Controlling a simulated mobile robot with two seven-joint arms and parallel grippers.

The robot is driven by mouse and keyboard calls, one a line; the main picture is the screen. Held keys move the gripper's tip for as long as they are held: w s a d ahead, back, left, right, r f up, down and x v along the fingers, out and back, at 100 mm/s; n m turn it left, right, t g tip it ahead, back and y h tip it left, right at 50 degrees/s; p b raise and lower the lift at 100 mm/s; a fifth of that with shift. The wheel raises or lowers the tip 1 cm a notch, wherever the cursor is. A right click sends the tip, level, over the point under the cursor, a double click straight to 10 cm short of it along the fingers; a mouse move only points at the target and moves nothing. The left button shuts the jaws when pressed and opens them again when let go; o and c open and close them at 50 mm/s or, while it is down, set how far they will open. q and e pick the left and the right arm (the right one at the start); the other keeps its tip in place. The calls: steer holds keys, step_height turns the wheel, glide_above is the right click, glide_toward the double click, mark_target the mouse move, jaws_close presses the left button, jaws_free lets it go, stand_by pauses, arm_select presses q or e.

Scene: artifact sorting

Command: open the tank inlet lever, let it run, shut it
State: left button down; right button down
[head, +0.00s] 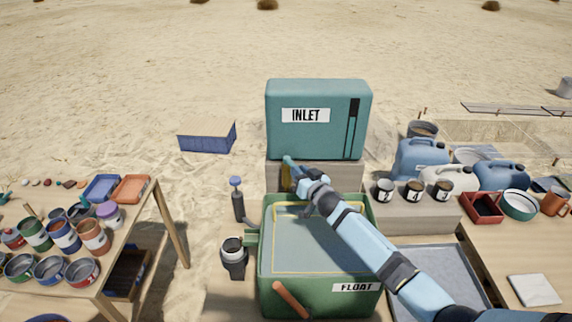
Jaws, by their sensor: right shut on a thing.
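The teal tank (318,140) labelled INLET stands on a stone block, with a dark vertical slot on its right front. My right arm reaches in from the lower right, and its gripper (289,167) is at the foot of the tank's front. The gripper is shut on a small part there, which I take to be the inlet lever (286,181); a yellowish piece shows just below the fingers. The hand mostly hides it, so its angle is unclear. Below is a green basin (268,285) labelled FLOAT, with greyish content and an orange handle (291,299) at its front. My left gripper is not in view.
A table (157,190) with paint pots and trays stands at left. At right, several dark cups stand on a stone ledge (405,222), near blue and white jerrycans (421,160). A grey tray (455,268) lies right of the basin. Open sand lies behind.

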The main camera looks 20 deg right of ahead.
steer(key=shift+w+d+r+n+y, duration=0.15)
steer(key=shift+d+n+y, duration=0.2)
steer(key=shift+y, duration=0.25)
steer(key=shift+n+y+p, duration=0.25)
steer(key=shift+y+p, duration=0.05)
steer(key=shift+p, duration=0.05)
steer(key=shift+g, duration=0.3)
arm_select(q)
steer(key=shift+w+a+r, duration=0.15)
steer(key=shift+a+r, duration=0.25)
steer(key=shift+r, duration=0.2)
arm_select(e)
steer(key=shift+d+f, duration=0.1)
steer(key=shift+f, duration=0.1)
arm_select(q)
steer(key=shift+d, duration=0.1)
arm_select(e)
steer(key=c, duration=1.1)
jaws_free()
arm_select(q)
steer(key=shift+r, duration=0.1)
arm_select(e)
steer(key=shift+o, duration=0.2)
arm_select(q)
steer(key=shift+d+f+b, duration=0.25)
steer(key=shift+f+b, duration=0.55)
steer(key=shift+b, duration=0.1)
arm_select(e)
steer(key=v, duration=1.4)
